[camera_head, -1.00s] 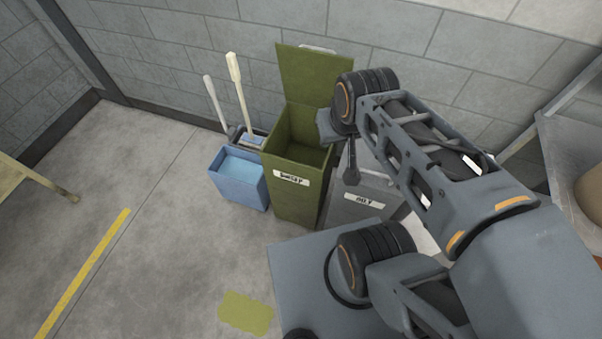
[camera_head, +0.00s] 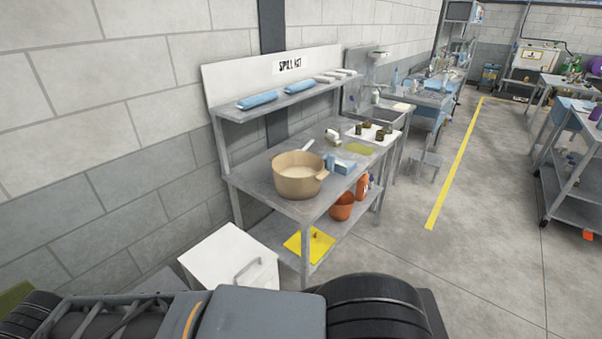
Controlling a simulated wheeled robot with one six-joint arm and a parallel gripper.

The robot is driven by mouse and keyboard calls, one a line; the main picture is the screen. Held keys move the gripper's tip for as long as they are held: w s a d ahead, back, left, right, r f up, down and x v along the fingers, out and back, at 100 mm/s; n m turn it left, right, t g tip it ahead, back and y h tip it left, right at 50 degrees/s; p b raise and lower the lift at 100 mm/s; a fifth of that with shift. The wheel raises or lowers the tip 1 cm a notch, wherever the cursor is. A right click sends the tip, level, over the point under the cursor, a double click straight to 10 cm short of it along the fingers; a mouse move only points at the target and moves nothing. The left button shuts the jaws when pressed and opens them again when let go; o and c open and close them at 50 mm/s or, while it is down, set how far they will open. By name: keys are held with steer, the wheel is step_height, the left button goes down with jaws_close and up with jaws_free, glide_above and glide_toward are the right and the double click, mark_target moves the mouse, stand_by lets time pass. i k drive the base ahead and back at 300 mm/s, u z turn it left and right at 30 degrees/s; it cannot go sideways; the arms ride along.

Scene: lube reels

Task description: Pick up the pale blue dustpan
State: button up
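I cannot make out a dustpan for certain. A small pale blue object (camera_head: 344,166) lies on the middle top of the spill kit bench (camera_head: 262,178), just right of a large tan pot (camera_head: 299,177); its shape is too small to tell. Two blue rolled or folded items, one at the left (camera_head: 257,100) and one at the right (camera_head: 300,86), lie on the bench's upper shelf.
A white cabinet (camera_head: 230,262) stands left of the bench. A yellow item (camera_head: 309,246) and an orange-brown bucket (camera_head: 342,206) are on its lower shelf. A tray of dark cans (camera_head: 372,133) is at its far end. The floor (camera_head: 430,270) to the right is clear.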

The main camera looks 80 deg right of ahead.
mark_target(332, 164)
steer(key=z, duration=3.95)
steer(key=k, duration=0.95)
steer(key=z, duration=0.85)
steer(key=i, duration=2.3)
steer(key=u, duration=1.35)
steer(key=i, duration=1.15)
steer(key=u, duration=1.65)
steer(key=i, duration=0.5)
steer(key=u, duration=0.45)
